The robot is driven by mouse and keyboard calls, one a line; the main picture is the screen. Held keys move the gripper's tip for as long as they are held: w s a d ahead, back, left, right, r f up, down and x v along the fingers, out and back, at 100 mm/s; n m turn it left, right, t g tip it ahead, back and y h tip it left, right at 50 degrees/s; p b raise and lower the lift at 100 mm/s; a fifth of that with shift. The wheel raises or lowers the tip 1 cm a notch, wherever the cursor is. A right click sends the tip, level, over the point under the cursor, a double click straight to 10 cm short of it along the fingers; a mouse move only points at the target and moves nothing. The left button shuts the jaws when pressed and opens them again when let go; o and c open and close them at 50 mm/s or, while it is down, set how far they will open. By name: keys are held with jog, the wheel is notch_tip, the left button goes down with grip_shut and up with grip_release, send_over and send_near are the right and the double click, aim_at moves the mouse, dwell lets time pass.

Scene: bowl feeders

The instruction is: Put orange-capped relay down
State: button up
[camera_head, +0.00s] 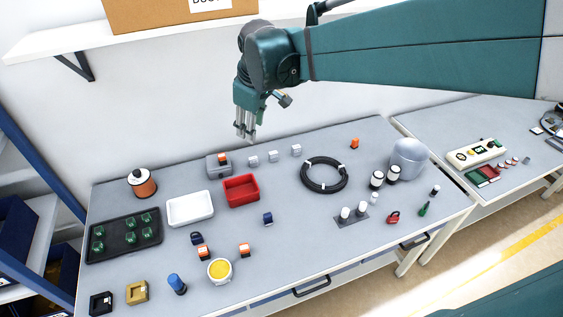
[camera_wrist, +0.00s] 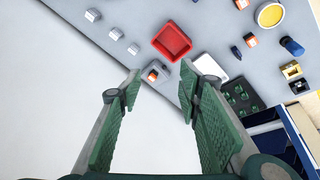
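My gripper (camera_head: 245,136) is raised above the back of the table. In the wrist view its two green-padded fingers (camera_wrist: 158,82) are wide apart with nothing between the pads. An orange-capped relay (camera_head: 222,159) sits on a grey block (camera_head: 213,170) below and left of my gripper. It also shows in the wrist view (camera_wrist: 152,76), beyond the fingertips and apart from them. Other orange-capped pieces are on the table: one at the front left (camera_head: 203,253), one beside the yellow-filled bowl (camera_head: 244,250) and one at the back right (camera_head: 354,143).
A red tray (camera_head: 241,190) and a white tray (camera_head: 190,208) stand in front of the grey block. Small grey-white cubes (camera_head: 273,157) line the back. A black cable coil (camera_head: 324,188) lies to the right. A shelf (camera_head: 70,43) hangs above.

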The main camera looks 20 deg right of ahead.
jog(key=s+d+f+m+t, duration=0.1)
jog(key=s+m, duration=0.3)
jog(key=s, duration=0.7)
jog(key=s+d+f+m+t, duration=0.2)
jog(key=s+d+m, duration=0.1)
jog(key=s, duration=0.9)
jog(key=shift+s+f+m, duration=0.2)
jog(key=shift+f+m, duration=0.15)
jog(key=shift+m, duration=0.25)
jog(key=shift+o, duration=0.5)
jog(key=shift+d, duration=0.1)
jog(key=w+a+f+m+g+y+b, duration=0.1)
jog(key=f+m+y+b, duration=0.3)
jog(key=f, duration=0.6)
jog(key=w+a+f+m+g+y+b, duration=0.2)
jog(key=w+a+f+m+y+b, duration=0.2)
jog(key=f+m+b, duration=0.3)
jog(key=w+a+f+m+g+y+b, duration=0.2)
jog(key=f+m+b, duration=0.4)
jog(key=f, duration=0.8)
jog(key=shift+w+a+m+y+b, duration=0.1)
jog(key=shift+a+m+y+b, duration=0.2)
jog(key=shift+y, duration=0.35)
jog(key=shift+w+a+m+y+b, duration=0.1)
jog(key=shift+a+m+y, duration=0.15)
jog(key=shift+m+y, duration=0.35)
jog(key=shift+s+d+f+y+b, duration=0.1)
jog(key=shift+s+f+y+b, duration=0.15)
jog(key=shift+f+y, duration=0.2)
